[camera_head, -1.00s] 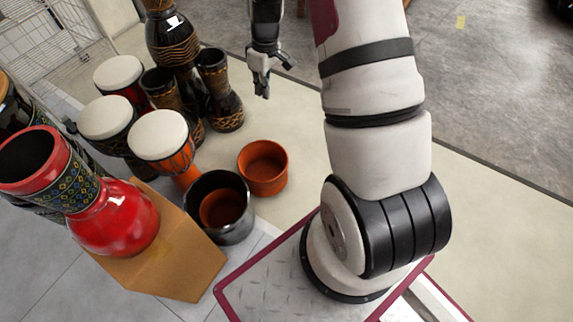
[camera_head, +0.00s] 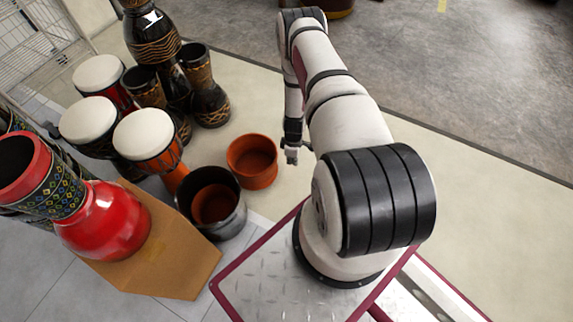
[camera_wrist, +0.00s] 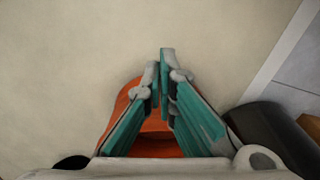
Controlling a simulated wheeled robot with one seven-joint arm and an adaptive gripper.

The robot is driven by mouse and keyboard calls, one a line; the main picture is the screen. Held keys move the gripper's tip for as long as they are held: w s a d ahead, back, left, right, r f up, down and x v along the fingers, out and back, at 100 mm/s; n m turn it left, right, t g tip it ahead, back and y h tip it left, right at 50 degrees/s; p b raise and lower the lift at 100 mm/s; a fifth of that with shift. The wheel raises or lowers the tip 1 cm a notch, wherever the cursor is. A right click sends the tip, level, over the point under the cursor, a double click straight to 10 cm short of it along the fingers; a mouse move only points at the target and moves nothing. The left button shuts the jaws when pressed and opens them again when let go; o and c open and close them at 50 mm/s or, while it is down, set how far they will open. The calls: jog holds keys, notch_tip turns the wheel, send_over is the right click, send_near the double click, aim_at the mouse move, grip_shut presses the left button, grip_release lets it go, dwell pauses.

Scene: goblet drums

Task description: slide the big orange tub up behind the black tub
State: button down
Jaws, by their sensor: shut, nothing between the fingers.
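The big orange tub (camera_head: 254,178) stands upright and empty on the pale floor. It is just up and to the right of the black tub (camera_head: 231,222), and I cannot tell if they touch. A smaller orange tub (camera_head: 213,205) sits inside the black tub. My gripper (camera_head: 291,158) points down just right of the big orange tub, with its fingers shut and empty. In the wrist view the shut fingers (camera_wrist: 160,66) hide part of the big orange tub (camera_wrist: 122,101). The black tub (camera_wrist: 268,128) shows at lower right there.
Several goblet drums stand at upper left, including a white-topped orange one (camera_head: 147,136) close to the tubs. A red drum (camera_head: 106,222) rests on a cardboard box (camera_head: 160,268) at left. The pale floor right of my gripper is clear.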

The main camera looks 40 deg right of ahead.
notch_tip(320, 180, down, 10)
jog(key=b, duration=0.4)
jog(key=shift+r, duration=0.2)
jog(key=w+a, duration=0.1)
jog(key=w+b, duration=0.1)
jog(key=shift+w+a, duration=0.3)
jog(key=shift+a, duration=0.1)
jog(key=shift+w+a+r+b, duration=0.15)
jog(key=shift+w+a+b, duration=0.1)
jog(key=shift+w+b, duration=0.1)
jog(key=shift+a, duration=0.1)
